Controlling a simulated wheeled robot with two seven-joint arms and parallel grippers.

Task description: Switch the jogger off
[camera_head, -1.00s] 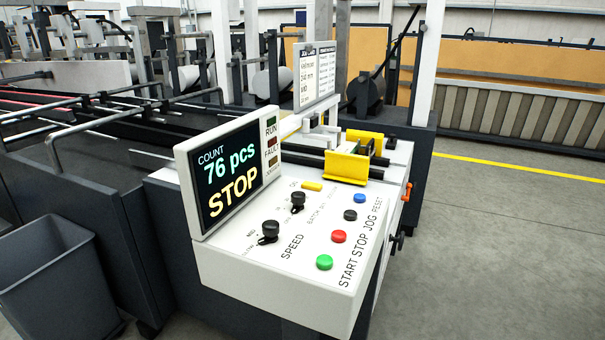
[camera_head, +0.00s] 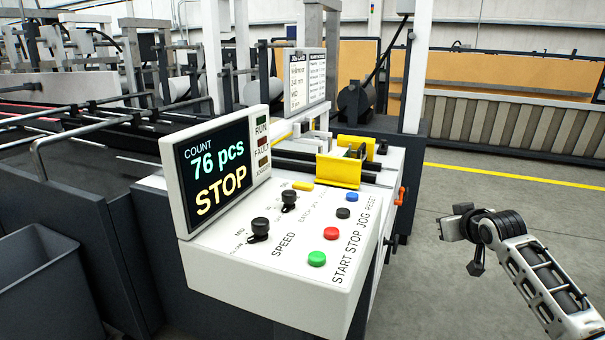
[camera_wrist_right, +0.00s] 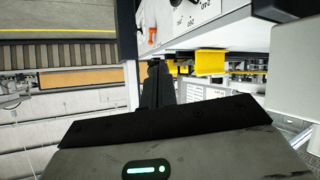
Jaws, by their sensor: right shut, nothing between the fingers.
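The control console (camera_head: 270,290) stands in the middle of the head view. Its screen (camera_head: 218,172) reads COUNT 76 pcs and STOP, with a column of small lamps beside it; the lowest lamp's label is too small to read. Two black knobs and green, red, black and blue buttons are on top. An orange handle (camera_head: 402,195) sticks out of the console's right side; it also shows in the right wrist view (camera_wrist_right: 152,34). I cannot tell which control is the jogger's. My right gripper (camera_head: 447,228) is right of the console, apart from it, shut and empty; its dark fingers (camera_wrist_right: 155,75) show in the wrist view.
A yellow bracket (camera_head: 338,171) and dark rods sit behind the buttons. A job card board (camera_head: 305,80) stands behind. A grey bin (camera_head: 45,285) is at lower left. Open floor (camera_head: 430,290) lies right of the console, with a yellow line (camera_head: 510,174) across it.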

